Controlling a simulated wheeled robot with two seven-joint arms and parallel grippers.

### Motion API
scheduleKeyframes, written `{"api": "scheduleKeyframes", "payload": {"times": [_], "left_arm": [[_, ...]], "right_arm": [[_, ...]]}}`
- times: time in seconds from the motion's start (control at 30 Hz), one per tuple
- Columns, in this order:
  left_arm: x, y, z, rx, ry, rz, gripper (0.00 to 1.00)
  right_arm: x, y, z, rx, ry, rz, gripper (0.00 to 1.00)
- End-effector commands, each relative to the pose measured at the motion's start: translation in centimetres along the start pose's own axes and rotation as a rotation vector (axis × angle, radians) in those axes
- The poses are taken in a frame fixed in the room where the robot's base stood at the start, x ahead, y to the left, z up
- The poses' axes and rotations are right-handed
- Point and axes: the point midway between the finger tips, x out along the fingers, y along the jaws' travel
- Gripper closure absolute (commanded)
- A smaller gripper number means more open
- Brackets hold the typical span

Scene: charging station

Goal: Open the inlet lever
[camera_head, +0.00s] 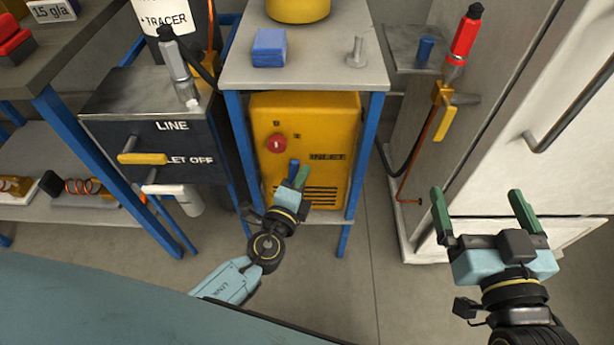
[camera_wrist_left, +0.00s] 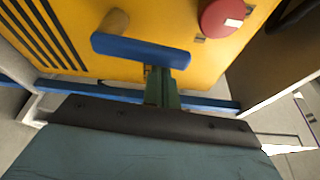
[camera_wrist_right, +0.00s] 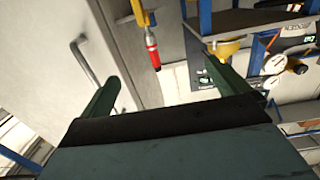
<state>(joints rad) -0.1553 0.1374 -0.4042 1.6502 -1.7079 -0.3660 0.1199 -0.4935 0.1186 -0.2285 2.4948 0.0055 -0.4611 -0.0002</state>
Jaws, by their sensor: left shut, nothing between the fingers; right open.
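A blue lever (camera_head: 293,169) is on the front of the yellow cabinet unit (camera_head: 315,125). In the left wrist view the blue lever (camera_wrist_left: 140,50) runs nearly level from a tan pivot, with its free end at the right. My left gripper (camera_head: 302,174) is shut and empty, its fingertips at the free end of this lever; I cannot tell whether they touch. A yellow lever (camera_head: 142,158) is on the dark LINE panel (camera_head: 190,138), beside partly covered lettering ending "LET OFF". I cannot tell which lever is the inlet one. My right gripper (camera_head: 477,195) is open and empty.
A red knob (camera_head: 277,143) sits above the blue lever. Blue table legs (camera_head: 365,150) flank the yellow unit. A white cabinet (camera_head: 500,130) with a grey handle and a red-tipped fitting (camera_head: 466,36) stand at the right. Bare floor (camera_head: 375,260) lies between the arms.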

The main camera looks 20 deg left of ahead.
Motion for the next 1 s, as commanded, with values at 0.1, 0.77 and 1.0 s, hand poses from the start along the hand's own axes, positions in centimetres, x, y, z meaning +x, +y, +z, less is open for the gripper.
{"api": "scheduleKeyframes", "payload": {"times": [0.1,0.77,1.0], "left_arm": [[0.0,0.0,0.0,0.0,0.0,0.0,1.0],[-0.5,0.1,1.4,-0.069,-0.003,-0.025,1.0],[-0.6,0.0,2.1,-0.065,-0.012,-0.024,1.0]], "right_arm": [[0.0,0.0,0.0,0.0,0.0,0.0,0.0],[-1.6,-1.4,-7.4,0.022,0.497,-0.037,0.0],[-2.0,-1.4,-8.1,0.023,0.556,-0.038,0.0]]}}
